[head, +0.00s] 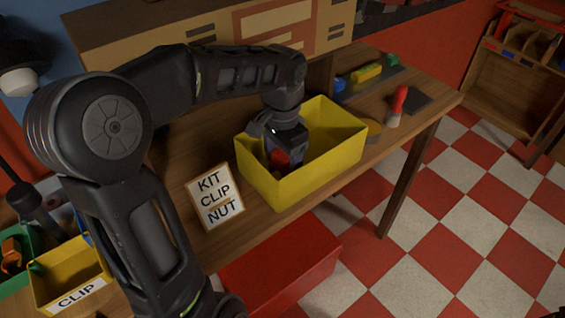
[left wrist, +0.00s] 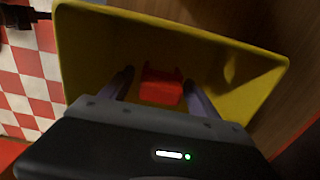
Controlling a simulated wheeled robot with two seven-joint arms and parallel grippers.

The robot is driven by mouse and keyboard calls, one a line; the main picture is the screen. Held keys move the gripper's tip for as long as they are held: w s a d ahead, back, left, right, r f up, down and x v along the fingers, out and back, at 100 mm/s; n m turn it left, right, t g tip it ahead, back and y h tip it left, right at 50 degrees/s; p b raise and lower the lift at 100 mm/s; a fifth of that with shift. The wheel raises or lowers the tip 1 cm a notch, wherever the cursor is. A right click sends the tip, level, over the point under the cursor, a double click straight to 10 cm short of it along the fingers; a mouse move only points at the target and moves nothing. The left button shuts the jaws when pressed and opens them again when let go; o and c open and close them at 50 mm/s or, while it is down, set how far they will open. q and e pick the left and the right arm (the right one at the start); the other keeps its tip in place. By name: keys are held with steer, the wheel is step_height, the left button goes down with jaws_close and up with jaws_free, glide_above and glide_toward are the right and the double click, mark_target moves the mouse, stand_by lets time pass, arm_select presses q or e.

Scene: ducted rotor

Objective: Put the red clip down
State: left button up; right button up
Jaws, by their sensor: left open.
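The red clip (left wrist: 161,86) is inside the yellow box, between the two fingers of my left gripper (left wrist: 160,92) in the left wrist view. The fingers stand apart, with a gap on either side of the clip. In the head view the left gripper (head: 280,160) reaches down into the yellow box (head: 315,160), and the clip (head: 281,158) shows as a red patch by it. I cannot tell whether the clip rests on the box floor. My right gripper is not in view.
A sign reading KIT CLIP NUT (head: 215,197) stands left of the box. A small yellow bin labelled CLIP (head: 75,285) is at lower left. A red-handled tool (head: 397,105) and a dark pad (head: 418,103) lie on the bench (head: 440,95) to the right. A red box (head: 285,265) is below the bench.

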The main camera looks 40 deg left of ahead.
mark_target(283, 154)
arm_select(q)
step_height(283, 154, up, 8)
steer(key=shift+p, duration=0.3)
step_height(283, 154, up, 4)
steer(key=shift+f+p, duration=0.15)
steer(key=shift+p, duration=1)
steer(key=shift+r+p, duration=0.65)
steer(key=shift+f, duration=0.1)
